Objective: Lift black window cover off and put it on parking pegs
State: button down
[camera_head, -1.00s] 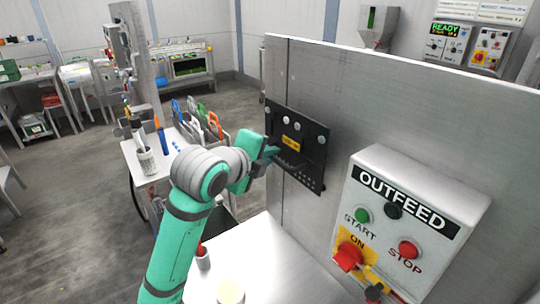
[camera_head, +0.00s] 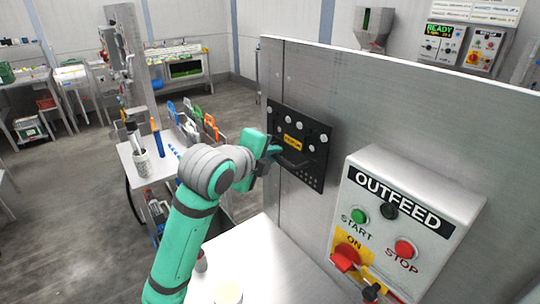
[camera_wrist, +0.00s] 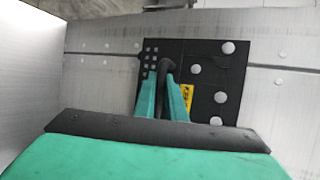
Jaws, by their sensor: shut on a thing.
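The black window cover (camera_head: 311,158) is a dark square plate with a yellow label, pale round spots and a patch of small holes. It is against the grey metal wall panel in the head view, and I cannot tell whether it touches the panel. In the wrist view the cover (camera_wrist: 214,75) fills the middle right. My gripper (camera_head: 273,152) reaches it from the left. Its teal fingers (camera_wrist: 165,92) are shut on the cover's dark handle (camera_wrist: 163,68). I cannot make out the parking pegs with certainty.
The OUTFEED box (camera_head: 408,205) with green and red buttons and a red switch sticks out right of the cover. A white table (camera_head: 262,262) lies below. A rack of coloured-handled tools (camera_head: 200,122) and a white cup (camera_head: 142,162) stand to the left.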

aim_at(282, 165)
jog(key=shift+w+d, duration=0.4)
jog(key=shift+d, duration=0.2)
jog(key=shift+f, duration=2.4)
dwell(0.8)
jog(key=c, duration=1.7)
grip_release()
jog(key=shift+c, duration=0.2)
